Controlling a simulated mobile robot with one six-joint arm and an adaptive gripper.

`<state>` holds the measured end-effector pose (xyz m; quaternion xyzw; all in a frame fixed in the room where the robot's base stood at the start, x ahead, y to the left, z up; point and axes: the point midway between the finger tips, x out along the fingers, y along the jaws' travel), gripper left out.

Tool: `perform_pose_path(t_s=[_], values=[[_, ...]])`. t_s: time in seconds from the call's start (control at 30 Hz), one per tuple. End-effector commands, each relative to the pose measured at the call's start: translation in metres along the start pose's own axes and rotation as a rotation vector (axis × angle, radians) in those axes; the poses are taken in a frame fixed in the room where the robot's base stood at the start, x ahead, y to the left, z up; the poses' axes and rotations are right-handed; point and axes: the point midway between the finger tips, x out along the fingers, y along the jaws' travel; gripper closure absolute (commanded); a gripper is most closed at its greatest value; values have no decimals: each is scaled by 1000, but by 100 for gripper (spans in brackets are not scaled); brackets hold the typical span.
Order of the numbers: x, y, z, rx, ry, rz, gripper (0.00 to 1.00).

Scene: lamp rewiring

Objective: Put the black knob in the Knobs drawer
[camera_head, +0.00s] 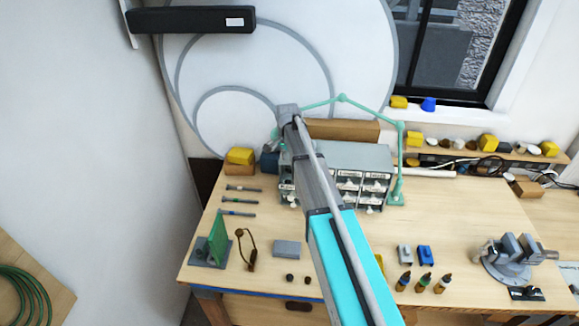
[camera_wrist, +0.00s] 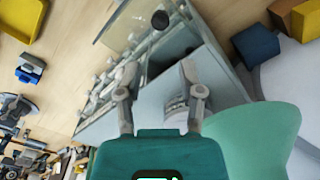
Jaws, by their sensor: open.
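The grey drawer cabinet (camera_head: 362,154) stands at the back of the workbench, with small labelled drawers and pale handles; my arm covers its middle. In the wrist view the cabinet (camera_wrist: 222,62) lies under and ahead of my gripper (camera_wrist: 160,92). The gripper is open, with nothing seen between its fingers. A dark round piece, which looks like the black knob (camera_wrist: 160,19), shows beyond the fingertips, near what seems to be an open drawer (camera_wrist: 125,22). I cannot tell whether it is inside. The drawer labels are too small to read.
Two small dark pieces (camera_head: 298,279) lie near the bench's front edge, beside a grey block (camera_head: 287,248). A green lamp arm (camera_head: 401,150) rises right of the cabinet. A vise (camera_head: 510,260) and several small bottles (camera_head: 423,283) stand on the right.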

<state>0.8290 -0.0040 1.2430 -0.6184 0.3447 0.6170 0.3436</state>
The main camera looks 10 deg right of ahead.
Motion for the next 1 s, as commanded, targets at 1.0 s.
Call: perform_pose_path(t_s=[1.0], values=[[0, 245, 155, -997, -2, 0, 51]])
